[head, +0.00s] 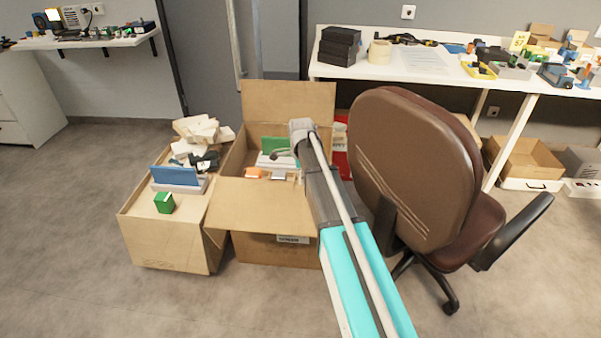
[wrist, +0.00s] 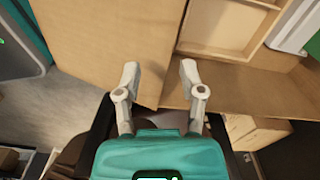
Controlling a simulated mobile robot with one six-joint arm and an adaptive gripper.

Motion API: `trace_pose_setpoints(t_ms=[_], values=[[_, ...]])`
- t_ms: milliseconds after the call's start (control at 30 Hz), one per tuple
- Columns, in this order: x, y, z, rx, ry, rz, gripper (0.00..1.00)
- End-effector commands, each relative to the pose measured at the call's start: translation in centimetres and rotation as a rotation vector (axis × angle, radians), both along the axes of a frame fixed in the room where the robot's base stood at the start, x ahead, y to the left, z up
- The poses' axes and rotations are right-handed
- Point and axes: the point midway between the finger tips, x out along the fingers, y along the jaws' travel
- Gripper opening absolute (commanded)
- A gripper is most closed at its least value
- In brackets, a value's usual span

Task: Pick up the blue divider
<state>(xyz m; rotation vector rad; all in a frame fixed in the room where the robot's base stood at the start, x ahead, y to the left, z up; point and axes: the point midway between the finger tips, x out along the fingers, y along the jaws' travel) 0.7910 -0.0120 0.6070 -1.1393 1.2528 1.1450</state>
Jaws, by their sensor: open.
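The blue divider (head: 175,176) stands upright in a pale grey holder (head: 183,187) on top of the closed carton (head: 163,245) at the left. The blue divider does not show in the wrist view. My gripper (wrist: 160,72) is open and empty, with its two fingers apart above a cardboard flap (wrist: 105,45). In the head view my arm reaches over the right side of the open carton (head: 275,250), to the right of the blue divider and well apart from it. My fingertips cannot be made out clearly there.
A green block (head: 164,203) lies in front of the holder, with white pieces (head: 200,129) behind it. The open carton holds a green panel (head: 274,145) and an orange item (head: 252,173). Its raised flaps are obstacles. A brown chair (head: 415,165) stands close on the right.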

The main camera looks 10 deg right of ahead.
Motion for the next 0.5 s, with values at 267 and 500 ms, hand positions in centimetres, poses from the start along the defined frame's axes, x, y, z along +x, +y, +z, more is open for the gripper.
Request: trace_pose_setpoints(t_ms=[267, 500], values=[[-4.7, 0.3, 0.0, 0.001, 0.000, 0.264, 0.51], [-10.5, 0.6, 0.0, 0.001, -0.002, 0.629, 0.51]])
